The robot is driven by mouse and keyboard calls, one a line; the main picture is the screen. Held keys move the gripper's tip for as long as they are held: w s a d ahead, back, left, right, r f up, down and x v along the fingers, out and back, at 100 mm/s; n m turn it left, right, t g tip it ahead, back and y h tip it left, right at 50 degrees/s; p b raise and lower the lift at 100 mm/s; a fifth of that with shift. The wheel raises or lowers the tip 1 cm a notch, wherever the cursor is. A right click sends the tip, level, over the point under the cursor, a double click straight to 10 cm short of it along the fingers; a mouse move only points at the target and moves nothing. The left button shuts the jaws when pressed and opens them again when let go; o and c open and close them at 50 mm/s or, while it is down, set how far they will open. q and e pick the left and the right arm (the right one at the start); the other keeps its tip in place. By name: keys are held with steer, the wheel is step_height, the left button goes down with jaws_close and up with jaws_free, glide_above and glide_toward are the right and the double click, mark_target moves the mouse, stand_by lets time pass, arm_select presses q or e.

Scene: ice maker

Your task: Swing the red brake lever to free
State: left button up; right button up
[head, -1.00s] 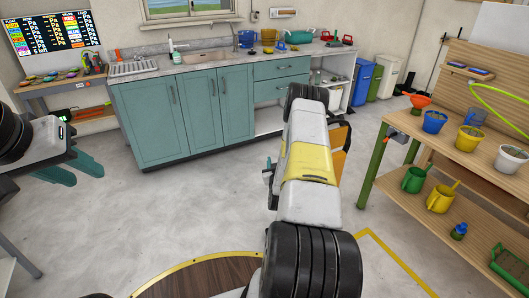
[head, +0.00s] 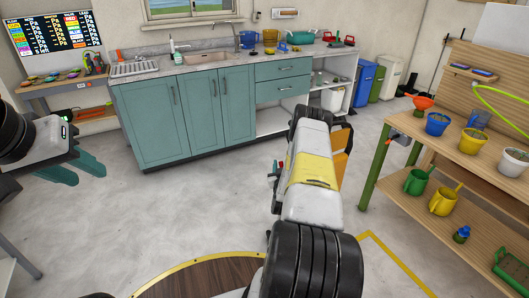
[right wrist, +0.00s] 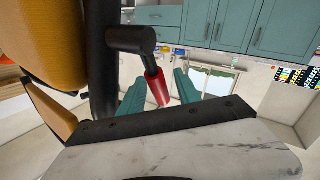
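The brake lever's red grip (right wrist: 158,90) hangs from a black arm and pivot (right wrist: 135,40) in the right wrist view. My right gripper (right wrist: 160,92) has its teal fingers apart, one on each side of the red grip. I cannot tell whether a finger touches it. In the head view my right arm hides most of this gripper; a small red bit (head: 277,176) shows at the arm's left edge. My left gripper (head: 75,170) is open and empty at the left of the head view, far from the lever.
An orange padded part (head: 343,150) shows just behind my right arm; it also fills the upper left of the right wrist view (right wrist: 50,40), beside a black tube. A wooden bench (head: 455,140) with pots stands right. Teal cabinets (head: 190,115) line the back. The floor between is clear.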

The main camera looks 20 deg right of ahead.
steer(key=shift+x, duration=0.75)
jaws_close()
stand_by(0.9)
